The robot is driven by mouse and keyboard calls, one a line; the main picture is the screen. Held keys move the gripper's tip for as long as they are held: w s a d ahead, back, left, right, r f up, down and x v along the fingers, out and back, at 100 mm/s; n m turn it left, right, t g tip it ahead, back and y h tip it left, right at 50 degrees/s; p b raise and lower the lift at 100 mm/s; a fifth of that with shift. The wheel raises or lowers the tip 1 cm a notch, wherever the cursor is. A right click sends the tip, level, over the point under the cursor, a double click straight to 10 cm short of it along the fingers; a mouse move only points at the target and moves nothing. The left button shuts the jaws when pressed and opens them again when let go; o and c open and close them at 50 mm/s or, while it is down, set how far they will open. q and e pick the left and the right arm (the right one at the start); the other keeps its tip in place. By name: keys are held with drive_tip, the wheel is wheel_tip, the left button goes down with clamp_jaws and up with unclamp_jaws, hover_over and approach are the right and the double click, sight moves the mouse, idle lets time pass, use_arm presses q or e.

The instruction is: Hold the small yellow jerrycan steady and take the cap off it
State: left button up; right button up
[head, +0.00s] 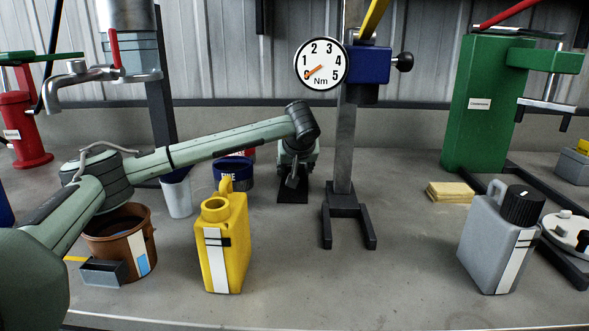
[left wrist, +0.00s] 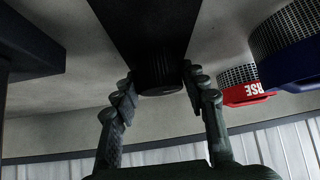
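The small yellow jerrycan (head: 222,248) stands upright on the bench in the head view. Its neck (head: 215,207) is open, with no cap on it. My left arm reaches over behind it, and my left gripper (head: 292,182) points down at a dark plate (head: 292,197), apart from the jerrycan. In the left wrist view, a black ridged round piece (left wrist: 158,72), looking like a cap, is between the fingers of my left gripper (left wrist: 159,82), by the dark plate (left wrist: 145,25). Whether the fingers press on it is unclear. My right gripper is not in view.
A grey jerrycan (head: 488,245) with a black cap (head: 521,206) stands at right. A post with a torque dial (head: 320,64) and forked foot rises just right of my gripper. A brown bucket (head: 138,246) and blue tub (head: 233,173) are near. The front middle is clear.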

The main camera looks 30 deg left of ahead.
use_arm(q)
drive_tip(key=shift+o, duration=1.1)
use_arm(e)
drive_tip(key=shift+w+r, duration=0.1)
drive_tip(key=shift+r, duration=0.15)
use_arm(q)
drive_tip(key=shift+r, duration=0.2)
drive_tip(key=shift+s+d+r, duration=0.15)
drive_tip(key=shift+s+r, duration=0.05)
drive_tip(key=shift+r, duration=0.05)
drive_tip(key=v, duration=1.1)
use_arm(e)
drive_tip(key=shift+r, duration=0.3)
